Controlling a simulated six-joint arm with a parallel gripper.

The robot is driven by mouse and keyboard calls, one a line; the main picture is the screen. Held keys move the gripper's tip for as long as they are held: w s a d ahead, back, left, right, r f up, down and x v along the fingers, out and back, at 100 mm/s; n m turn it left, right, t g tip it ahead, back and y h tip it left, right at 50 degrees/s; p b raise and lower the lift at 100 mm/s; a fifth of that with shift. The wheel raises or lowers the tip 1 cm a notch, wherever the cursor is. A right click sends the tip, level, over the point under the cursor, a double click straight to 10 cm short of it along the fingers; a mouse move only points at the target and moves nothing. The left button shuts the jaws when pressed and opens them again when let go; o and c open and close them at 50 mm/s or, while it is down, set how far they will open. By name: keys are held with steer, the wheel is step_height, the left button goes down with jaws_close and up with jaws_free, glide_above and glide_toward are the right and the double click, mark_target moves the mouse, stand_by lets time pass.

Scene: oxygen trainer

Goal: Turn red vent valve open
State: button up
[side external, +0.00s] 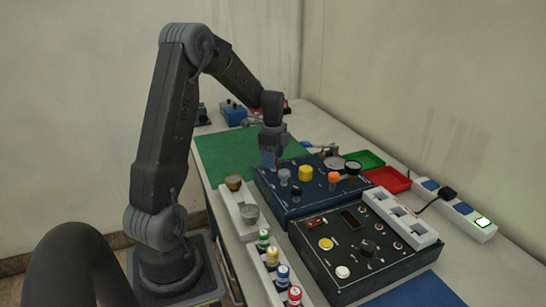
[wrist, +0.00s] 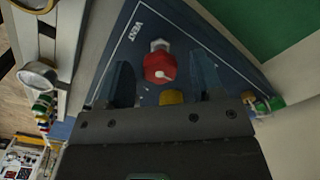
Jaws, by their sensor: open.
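The red vent valve (wrist: 158,68) shows in the wrist view as a red knob with a white pointer mark, beside the printed word VENT on a dark blue panel (wrist: 140,32). My gripper (wrist: 162,62) is open, with one blue-grey finger to each side of the red knob in the picture. I cannot tell whether either finger touches it. In the side view my gripper (side external: 270,160) points down over the far left corner of the blue panel (side external: 312,205). There the red knob is mostly or wholly hidden by the gripper.
A yellow knob (side external: 305,172) and an orange knob (side external: 334,177) stand on the same panel. A black control box (side external: 330,262) is in front. Metal cups and capped bottles (side external: 282,275) line the left. A green mat (side external: 225,150) lies behind; trays (side external: 388,180) lie right.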

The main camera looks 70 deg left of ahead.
steer(key=shift+f, duration=0.1)
steer(key=shift+c, duration=0.3)
steer(key=c, duration=0.9)
steer(key=shift+o, duration=0.2)
